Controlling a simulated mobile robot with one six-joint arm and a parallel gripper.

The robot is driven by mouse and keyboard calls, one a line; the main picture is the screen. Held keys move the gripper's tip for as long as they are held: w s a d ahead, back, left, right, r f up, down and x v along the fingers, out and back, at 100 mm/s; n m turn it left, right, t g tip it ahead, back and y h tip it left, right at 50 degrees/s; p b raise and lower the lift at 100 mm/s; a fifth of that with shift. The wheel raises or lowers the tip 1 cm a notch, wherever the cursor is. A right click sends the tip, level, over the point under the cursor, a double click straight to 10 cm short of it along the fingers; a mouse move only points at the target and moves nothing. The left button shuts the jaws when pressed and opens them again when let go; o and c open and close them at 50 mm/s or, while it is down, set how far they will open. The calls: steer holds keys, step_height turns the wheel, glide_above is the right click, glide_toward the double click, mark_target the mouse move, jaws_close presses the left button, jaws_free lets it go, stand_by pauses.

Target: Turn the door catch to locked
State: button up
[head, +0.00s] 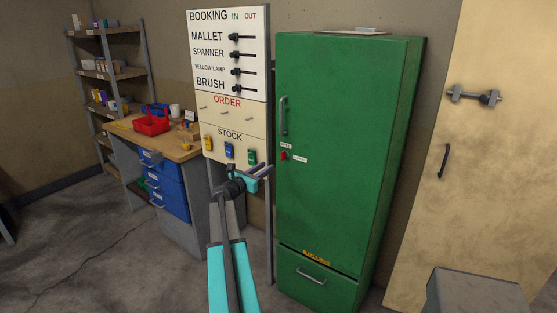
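The green cabinet (340,200) stands upright in the middle of the head view with its door closed. A small red catch (284,156) sits on the left side of its door, below the long door handle (284,116). Two small white labels, too small to read surely, sit above and to the right of the catch. My gripper (264,172) is in front of the cabinet's left edge, a little left of and below the catch, apart from it in the picture. Its two fingers look parted, with nothing between them.
The BOOKING board (228,50) stands left of the cabinet. A workbench (180,150) holds a red basket (152,122). The beige door (470,190) with a metal bar fitting (474,96) is at right. A grey block (475,292) stands at lower right.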

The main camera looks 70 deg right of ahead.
steer(key=shift+p+x, duration=1.75)
steer(key=shift+x, duration=4)
